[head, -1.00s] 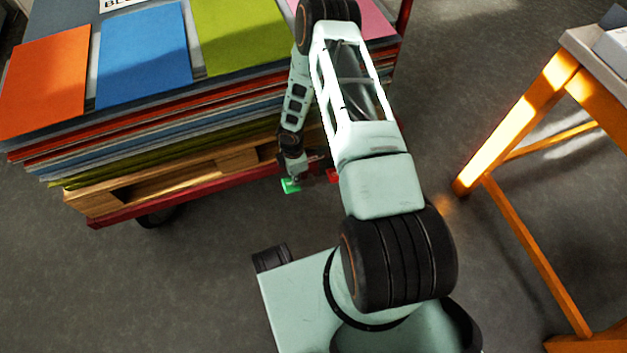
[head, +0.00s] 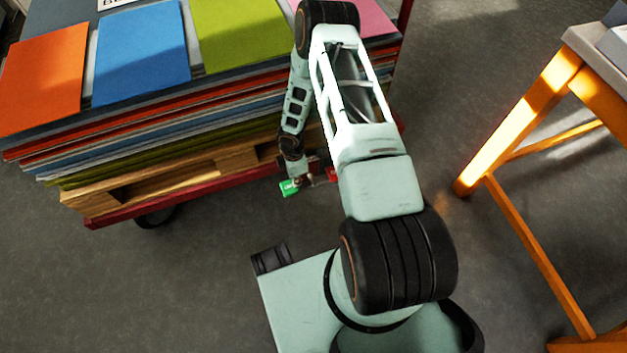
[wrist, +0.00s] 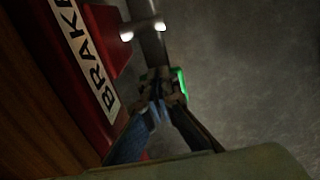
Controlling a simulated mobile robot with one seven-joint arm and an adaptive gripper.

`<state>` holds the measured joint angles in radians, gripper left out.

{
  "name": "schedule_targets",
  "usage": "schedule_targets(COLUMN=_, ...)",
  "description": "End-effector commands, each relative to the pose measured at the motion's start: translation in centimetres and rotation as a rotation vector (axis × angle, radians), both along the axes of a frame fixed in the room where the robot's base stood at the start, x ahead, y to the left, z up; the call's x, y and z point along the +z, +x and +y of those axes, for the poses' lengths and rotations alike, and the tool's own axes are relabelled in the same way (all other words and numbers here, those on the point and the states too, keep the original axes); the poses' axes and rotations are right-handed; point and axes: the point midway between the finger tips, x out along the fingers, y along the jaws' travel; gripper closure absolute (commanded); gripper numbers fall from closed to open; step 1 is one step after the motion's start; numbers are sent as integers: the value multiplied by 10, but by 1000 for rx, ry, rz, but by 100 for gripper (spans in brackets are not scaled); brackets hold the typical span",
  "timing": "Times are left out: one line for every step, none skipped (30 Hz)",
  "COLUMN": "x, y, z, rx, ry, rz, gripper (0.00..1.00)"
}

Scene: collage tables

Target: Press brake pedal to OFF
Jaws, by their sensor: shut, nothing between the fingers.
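The brake pedal is a green-edged piece at the red cart's near edge; its green face (head: 289,188) shows in the head view, tilted toward the camera. In the wrist view its bright green edge (wrist: 181,84) shows just beyond my fingertips. My gripper (wrist: 160,112) is shut and empty, its tips at the pedal and overlapping it in the view. I cannot tell for sure whether they touch. A white label reading "BRAKE" (wrist: 80,50) lies on the red frame beside the pedal. In the head view my arm hides most of the gripper.
The red cart (head: 112,215) carries a wooden pallet (head: 190,178) stacked with coloured sheets (head: 140,50). An orange-legged table (head: 520,125) stands at the right. Grey floor (head: 200,270) is open in front of the cart.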

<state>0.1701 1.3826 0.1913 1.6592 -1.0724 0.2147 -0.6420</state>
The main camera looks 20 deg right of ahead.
Motion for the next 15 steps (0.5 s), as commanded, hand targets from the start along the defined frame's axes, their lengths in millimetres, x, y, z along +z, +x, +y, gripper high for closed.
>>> schedule_targets(x=-2, y=0, z=-1, rx=0, ry=-1, rz=1, gripper=100)
schedule_targets(x=-2, y=0, z=-1, rx=0, ry=-1, rz=1, gripper=100)
schedule_targets(x=-1, y=0, z=-1, rx=0, ry=-1, rz=0, gripper=100)
schedule_targets(x=0, y=0, z=0, rx=0, ry=-1, rz=0, gripper=100)
schedule_targets(x=0, y=0, z=0, rx=0, ry=-1, rz=0, gripper=100)
schedule_targets(x=2, y=0, z=0, rx=0, ry=0, rz=0, gripper=100)
schedule_targets(x=3, y=0, z=0, rx=0, ry=0, rz=0, gripper=100)
schedule_targets(x=5, y=0, z=0, rx=0, ry=0, rz=-1, gripper=100)
schedule_targets(x=8, y=1, z=0, rx=0, ry=0, rz=-1, gripper=100)
schedule_targets(x=11, y=1, z=0, rx=0, ry=0, rz=-1, gripper=100)
schedule_targets(x=13, y=1, z=0, rx=0, ry=0, rz=-1, gripper=100)
schedule_targets(x=17, y=1, z=0, rx=-1, ry=0, rz=-2, gripper=100)
schedule_targets(x=20, y=1, z=0, rx=-1, ry=0, rz=-2, gripper=100)
schedule_targets(x=22, y=1, z=0, rx=-1, ry=0, rz=-2, gripper=100)
schedule_targets(x=25, y=1, z=0, rx=-1, ry=0, rz=-1, gripper=100)
